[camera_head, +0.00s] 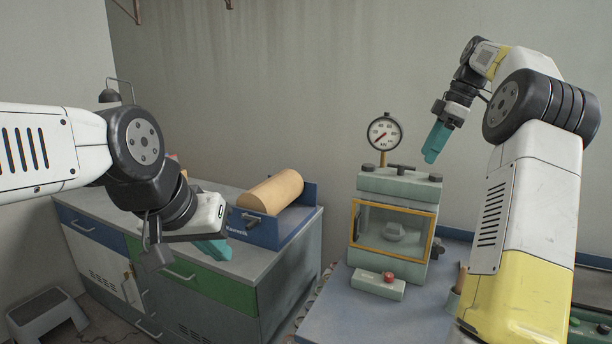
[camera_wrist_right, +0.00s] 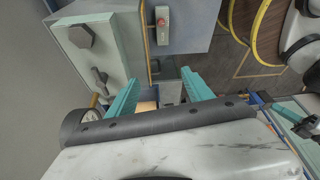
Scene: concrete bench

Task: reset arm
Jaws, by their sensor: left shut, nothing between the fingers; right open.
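My left gripper (camera_head: 212,248) has teal fingers and hangs in front of the cabinet at the left, shut with nothing in it. My right gripper (camera_head: 434,143) is raised above and to the right of the green chamber device (camera_head: 397,188), clear of it and pointing down. In the right wrist view my right gripper (camera_wrist_right: 160,95) shows two teal fingers spread apart with nothing held between them. The pale device (camera_wrist_right: 90,45) lies beyond the fingers in that view.
A pressure gauge (camera_head: 383,134) stands up behind the chamber device. A small box with a red button (camera_head: 388,276) sits on the blue-grey bench top (camera_head: 340,310). A tan roll (camera_head: 272,191) rests in a blue holder (camera_head: 258,230) on the cabinet. A grey step stool (camera_head: 40,312) stands on the floor.

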